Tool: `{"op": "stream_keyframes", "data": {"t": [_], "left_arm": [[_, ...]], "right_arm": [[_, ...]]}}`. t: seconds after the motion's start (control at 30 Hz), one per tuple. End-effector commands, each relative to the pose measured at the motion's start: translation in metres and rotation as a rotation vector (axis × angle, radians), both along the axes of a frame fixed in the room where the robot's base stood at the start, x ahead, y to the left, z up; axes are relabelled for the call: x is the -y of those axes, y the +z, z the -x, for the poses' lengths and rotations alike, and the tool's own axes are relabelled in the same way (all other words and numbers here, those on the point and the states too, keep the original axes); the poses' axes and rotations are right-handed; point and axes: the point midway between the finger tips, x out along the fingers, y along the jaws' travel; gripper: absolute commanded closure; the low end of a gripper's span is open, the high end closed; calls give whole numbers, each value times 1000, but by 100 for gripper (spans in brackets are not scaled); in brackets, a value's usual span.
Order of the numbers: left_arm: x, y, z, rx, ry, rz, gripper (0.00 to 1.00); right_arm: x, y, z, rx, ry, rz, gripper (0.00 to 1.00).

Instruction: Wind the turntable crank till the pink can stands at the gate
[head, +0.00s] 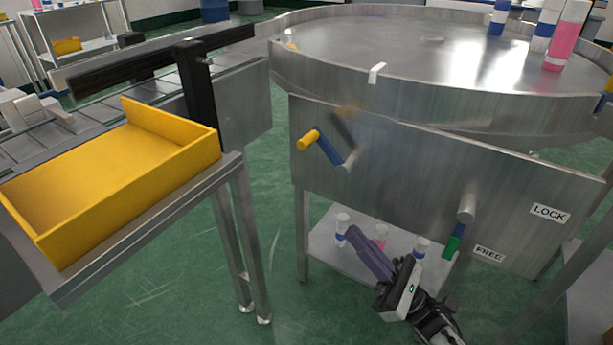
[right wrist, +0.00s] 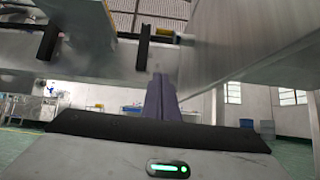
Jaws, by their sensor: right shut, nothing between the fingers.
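The pink can (head: 565,40) stands on the round metal turntable (head: 400,40), near its right side in the head view. A white tab (head: 377,73) sits on the turntable's near rim; I cannot tell whether it marks the gate. The crank, a blue arm (head: 328,150) with a yellow knob (head: 308,139), is on the front panel, its knob up and left of its hub. The yellow knob shows in the right wrist view (right wrist: 165,31). My right gripper (head: 354,234) is shut and empty, below the crank and apart from it. My left gripper is out of view.
White-and-blue cans (head: 543,35) stand beside the pink one. A green-gripped lever (head: 452,245) hangs down beside the FREE label (head: 488,254), below the LOCK label (head: 549,212). Several cans stand on the lower shelf (head: 330,250) behind my gripper. A yellow tray (head: 170,120) is at left.

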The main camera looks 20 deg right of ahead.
Motion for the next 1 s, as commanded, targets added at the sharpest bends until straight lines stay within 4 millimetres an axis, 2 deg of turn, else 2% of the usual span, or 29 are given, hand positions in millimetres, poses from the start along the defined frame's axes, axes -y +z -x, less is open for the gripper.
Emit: {"op": "stream_keyframes", "data": {"t": [0.13, 0.27, 1.0], "left_arm": [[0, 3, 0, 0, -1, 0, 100], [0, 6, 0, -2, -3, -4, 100], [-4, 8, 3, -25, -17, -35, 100]], "right_arm": [[-5, 10, -5, 32, -8, 18, 100], [-16, 26, -19, 31, -7, 16, 100], [-93, 129, -117, 27, -7, 13, 100]]}}
